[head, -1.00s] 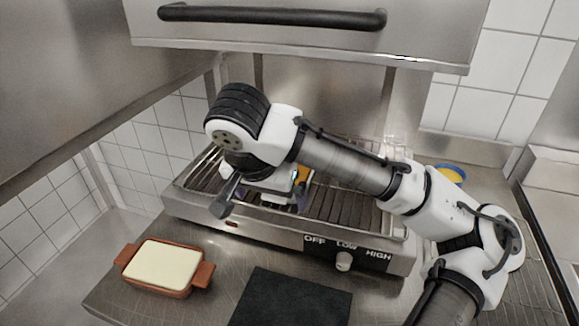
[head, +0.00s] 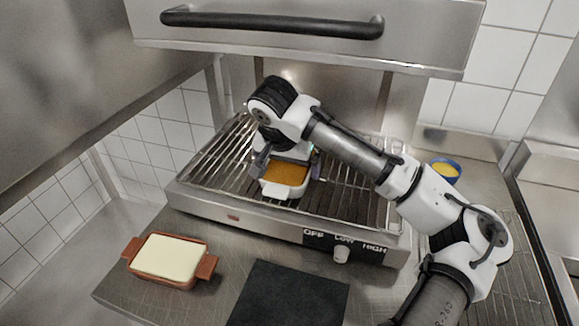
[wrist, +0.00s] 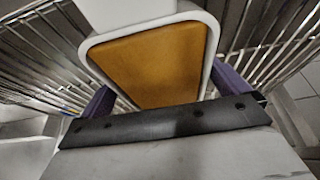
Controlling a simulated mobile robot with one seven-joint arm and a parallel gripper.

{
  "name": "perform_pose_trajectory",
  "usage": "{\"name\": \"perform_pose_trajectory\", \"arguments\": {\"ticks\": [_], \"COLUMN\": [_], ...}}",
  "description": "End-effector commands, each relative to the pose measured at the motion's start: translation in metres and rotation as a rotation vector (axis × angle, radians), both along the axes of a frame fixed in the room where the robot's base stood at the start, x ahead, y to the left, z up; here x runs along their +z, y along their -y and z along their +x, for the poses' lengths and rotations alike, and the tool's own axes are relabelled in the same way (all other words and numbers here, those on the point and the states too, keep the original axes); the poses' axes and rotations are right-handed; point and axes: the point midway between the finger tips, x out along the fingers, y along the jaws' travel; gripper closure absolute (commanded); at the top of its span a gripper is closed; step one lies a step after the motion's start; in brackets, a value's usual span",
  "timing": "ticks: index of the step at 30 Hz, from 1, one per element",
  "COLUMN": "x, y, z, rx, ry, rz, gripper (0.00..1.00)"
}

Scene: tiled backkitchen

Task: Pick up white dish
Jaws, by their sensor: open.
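The white dish (head: 281,191) sits on the wire rack of the grill and holds an orange-brown filling. My gripper (head: 287,171) is over its far part, with one finger at the left of the dish and one at the right. In the wrist view the dish (wrist: 213,45) fills the upper middle, its white rim around the filling. The purple-padded fingers of my gripper (wrist: 168,95) show low on both sides of it. The gripper is open. Whether a finger touches the dish cannot be told; its far end is hidden by my wrist in the head view.
The grill's rack (head: 350,207) has free room right of the dish. A grey hood with a black handle (head: 270,20) hangs above. A terracotta dish with a pale filling (head: 170,257), a black board (head: 290,295) and a blue bowl (head: 445,172) stand on the counter.

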Motion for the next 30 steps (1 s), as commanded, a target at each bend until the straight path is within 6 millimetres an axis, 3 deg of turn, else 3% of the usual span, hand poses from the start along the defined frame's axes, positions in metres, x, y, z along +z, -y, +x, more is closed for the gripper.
{"name": "perform_pose_trajectory", "arguments": {"ticks": [7,20,30], "x": [-0.0012,0.0001,0.0044], "y": [0.0002,0.0001,-0.0003], "z": [0.0001,0.0002,0.0005], "rx": [0.000,-0.001,0.000], "ry": [0.000,0.002,0.004], "rz": [0.000,0.001,0.001], "gripper": [0.03,0.57,0.57]}}
